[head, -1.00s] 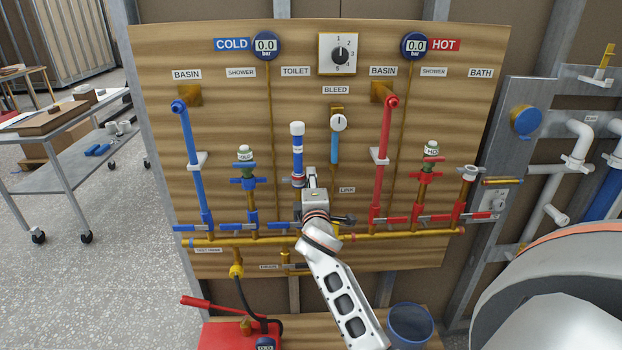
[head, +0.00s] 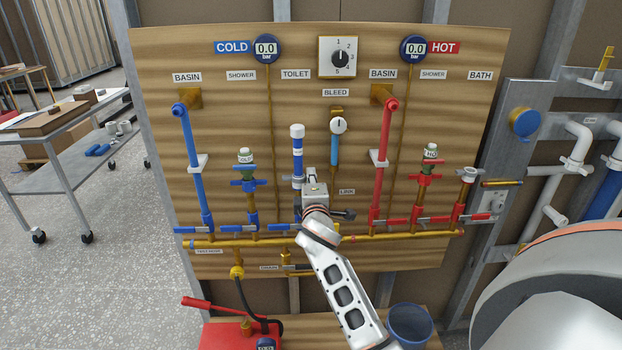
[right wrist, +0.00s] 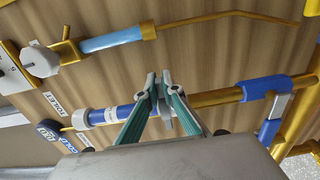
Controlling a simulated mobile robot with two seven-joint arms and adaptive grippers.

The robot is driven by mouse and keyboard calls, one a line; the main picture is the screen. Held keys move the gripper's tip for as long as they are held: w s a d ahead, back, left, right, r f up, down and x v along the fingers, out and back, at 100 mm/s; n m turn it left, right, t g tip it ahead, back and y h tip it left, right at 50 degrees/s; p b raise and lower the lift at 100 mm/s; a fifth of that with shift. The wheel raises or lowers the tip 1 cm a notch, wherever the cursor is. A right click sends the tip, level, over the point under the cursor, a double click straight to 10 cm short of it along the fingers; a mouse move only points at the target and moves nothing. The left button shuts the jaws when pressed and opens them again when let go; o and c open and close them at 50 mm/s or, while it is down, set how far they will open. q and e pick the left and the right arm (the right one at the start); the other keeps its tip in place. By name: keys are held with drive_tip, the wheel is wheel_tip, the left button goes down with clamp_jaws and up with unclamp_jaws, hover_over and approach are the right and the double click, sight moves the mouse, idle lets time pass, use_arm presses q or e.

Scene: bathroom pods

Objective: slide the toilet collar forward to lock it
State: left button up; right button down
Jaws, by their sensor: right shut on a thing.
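The toilet pipe is blue with a white cap (head: 297,131) and stands upright under the TOILET label (head: 296,75). A pale band (head: 297,182) shows low on the pipe, beside my right gripper (head: 304,186). In the right wrist view the pipe (right wrist: 125,110) runs across the picture, and my right gripper (right wrist: 159,84) is shut at it with both fingertips close together. The grey collar (right wrist: 163,105) shows only partly between the fingers, which hide the rest. A blue valve (right wrist: 262,87) sits on the brass further right. My left gripper is not in view.
The brass manifold (head: 400,235) runs below the pipes. The bleed pipe (head: 335,152) stands just right of the toilet pipe. A blue-handled shower valve (head: 250,184) is at left, and a red basin pipe (head: 387,135) at right. A blue bucket (head: 410,325) stands below.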

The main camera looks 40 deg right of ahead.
drive_tip(key=c, duration=2.2)
unclamp_jaws()
drive_tip(key=shift+r, duration=0.35)
drive_tip(key=shift+f, duration=0.15)
drive_tip(key=v, duration=1.2)
drive_tip(key=s+a+f+m+g+y, duration=0.1)
drive_tip(key=s+a+f+y, duration=0.25)
drive_tip(key=f, duration=0.55)
drive_tip(key=s+a+f+m+g+y, duration=0.1)
drive_tip(key=s+a+f+m+y, duration=0.3)
drive_tip(key=f, duration=0.6)
drive_tip(key=s+a+f+n+g+y, duration=0.1)
drive_tip(key=s+a+f+y, duration=0.1)
drive_tip(key=s+a+f, duration=0.5)
drive_tip(key=s+a+f+m, duration=0.1)
drive_tip(key=s+f, duration=0.2)
drive_tip(key=s+a+f+m+g+y, duration=0.1)
drive_tip(key=s+f, duration=0.2)
drive_tip(key=f, duration=0.1)
drive_tip(key=s+f+m+y, duration=0.1)
drive_tip(key=s+f, duration=0.2)
drive_tip(key=shift+s+a+f+m+g, duration=0.3)
drive_tip(key=shift+s+a+f+g, duration=0.1)
